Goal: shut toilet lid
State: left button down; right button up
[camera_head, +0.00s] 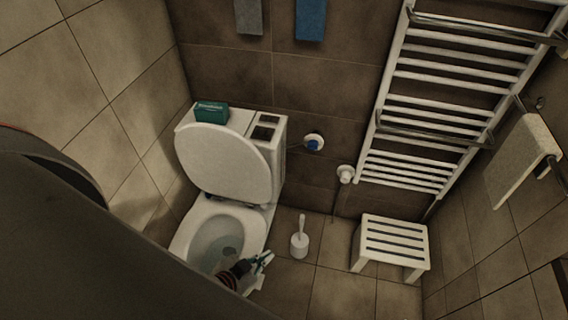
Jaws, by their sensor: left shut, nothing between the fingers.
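The toilet lid (222,163) is white and raised, leaning back against the cistern. The toilet bowl (215,242) below it is open, and its inside shows. My left gripper (264,260) is at the front right part of the bowl rim, well below the lid and apart from it. It is small in the picture, and its fingers are shut with nothing seen between them. A large dark part of my own body covers the lower left and hides part of the toilet's front. My right gripper is out of view.
A teal box (211,112) stands on the cistern (266,133) behind the lid. A toilet brush (300,240) stands on the floor to the right. A white slatted stool (393,240) is below the towel radiator (430,100). Bare floor lies between brush and stool.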

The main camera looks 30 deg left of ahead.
aim_at(218, 160)
jog(key=u, duration=1.35)
